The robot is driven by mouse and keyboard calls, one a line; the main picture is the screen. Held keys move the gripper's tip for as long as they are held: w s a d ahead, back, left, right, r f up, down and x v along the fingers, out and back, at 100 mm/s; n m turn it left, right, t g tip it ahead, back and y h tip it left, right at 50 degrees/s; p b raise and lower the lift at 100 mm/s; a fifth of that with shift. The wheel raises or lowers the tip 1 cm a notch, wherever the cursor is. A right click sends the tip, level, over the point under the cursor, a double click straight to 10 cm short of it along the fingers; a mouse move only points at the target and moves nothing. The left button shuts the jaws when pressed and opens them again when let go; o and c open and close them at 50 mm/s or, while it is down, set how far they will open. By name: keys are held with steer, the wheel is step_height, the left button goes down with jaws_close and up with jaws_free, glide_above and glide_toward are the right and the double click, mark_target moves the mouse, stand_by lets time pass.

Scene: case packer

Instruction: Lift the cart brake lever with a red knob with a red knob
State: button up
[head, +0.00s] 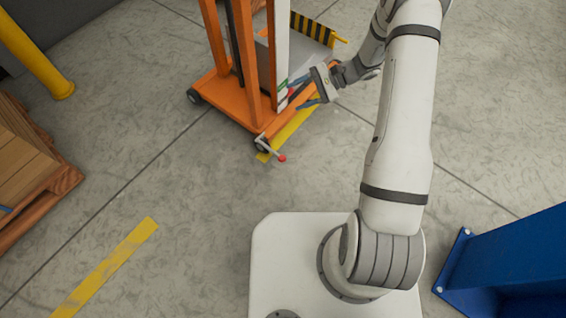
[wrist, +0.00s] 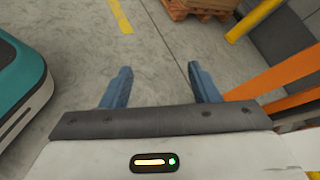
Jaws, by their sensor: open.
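The cart brake lever (head: 270,147) is a short metal bar with a red knob (head: 282,158) at its end. It sits low at the near corner of the orange cart (head: 241,113), by a wheel, with the knob sticking out over the floor. My gripper (head: 303,97) is open and empty, above and to the right of the lever in the head view, beside the cart's mast. In the wrist view its two blue fingers (wrist: 158,85) are spread wide with only floor between them. The lever and knob do not show in the wrist view.
A wooden pallet (head: 62,176) stands at the left and a yellow post (head: 35,55) at the upper left. A blue structure (head: 510,265) is at the lower right. Yellow tape (head: 105,268) marks the floor. The floor between the cart and my base is clear.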

step_height(320, 180, down, 23)
steer(key=w+m+t+y+b, duration=0.2)
steer(key=m+t+y+b, duration=0.15)
steer(key=m+b, duration=0.2)
steer(key=m+t+b, duration=0.6)
steer(key=t, duration=0.2)
glide_toward(282, 159)
steer(key=w+a+f, duration=0.1)
steer(key=w+a, duration=0.2)
steer(key=shift+g, duration=0.45)
steer(key=b+x, duration=0.2)
steer(key=x, duration=0.4)
steer(key=shift+a, duration=0.2)
steer(key=shift+h, duration=0.25)
